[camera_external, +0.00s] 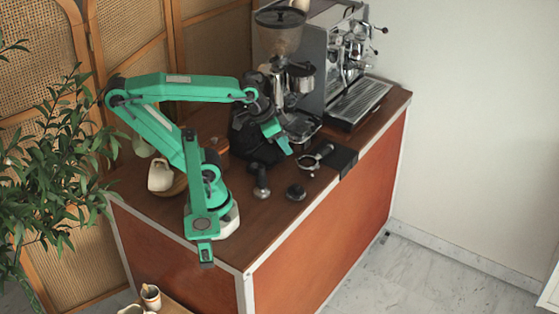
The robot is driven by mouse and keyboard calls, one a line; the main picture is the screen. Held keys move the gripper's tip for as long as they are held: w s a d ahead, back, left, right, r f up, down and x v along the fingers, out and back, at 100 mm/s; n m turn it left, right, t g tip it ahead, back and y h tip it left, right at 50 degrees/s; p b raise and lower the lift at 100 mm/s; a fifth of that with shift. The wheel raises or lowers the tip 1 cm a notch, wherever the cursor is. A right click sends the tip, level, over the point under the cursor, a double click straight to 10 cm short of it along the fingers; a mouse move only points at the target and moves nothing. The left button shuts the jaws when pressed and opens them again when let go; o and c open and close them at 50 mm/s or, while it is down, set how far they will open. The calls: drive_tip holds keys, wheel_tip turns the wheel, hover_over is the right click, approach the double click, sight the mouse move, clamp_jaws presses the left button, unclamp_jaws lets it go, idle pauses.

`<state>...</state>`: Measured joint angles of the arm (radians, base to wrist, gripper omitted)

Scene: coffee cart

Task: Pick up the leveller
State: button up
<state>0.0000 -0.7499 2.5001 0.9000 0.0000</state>
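The leveller looks to be the small round black puck (295,192) lying on the brown counter near its front edge. My gripper (284,146) hangs above the counter, up and slightly left of the puck in the picture, and clearly apart from it. A green jaw points down and to the right. The picture is too small to tell whether the jaws are open or shut. I see nothing held between them.
A tamper (261,182) stands just left of the puck. A portafilter (314,160) lies by a black corner mat (341,160). The grinder (280,75) and espresso machine (345,70) stand behind.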

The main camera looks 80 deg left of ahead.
drive_tip(key=o, duration=0.9)
drive_tip(key=shift+c, duration=0.2)
drive_tip(key=g, duration=0.5)
hover_over(295, 185)
drive_tip(key=f, duration=1.4)
drive_tip(key=shift+d+f, duration=0.25)
drive_tip(key=shift+a+f+g, duration=0.15)
drive_tip(key=shift+f+g, duration=0.15)
drive_tip(key=shift+f, duration=0.1)
drive_tip(key=shift+f, duration=0.15)
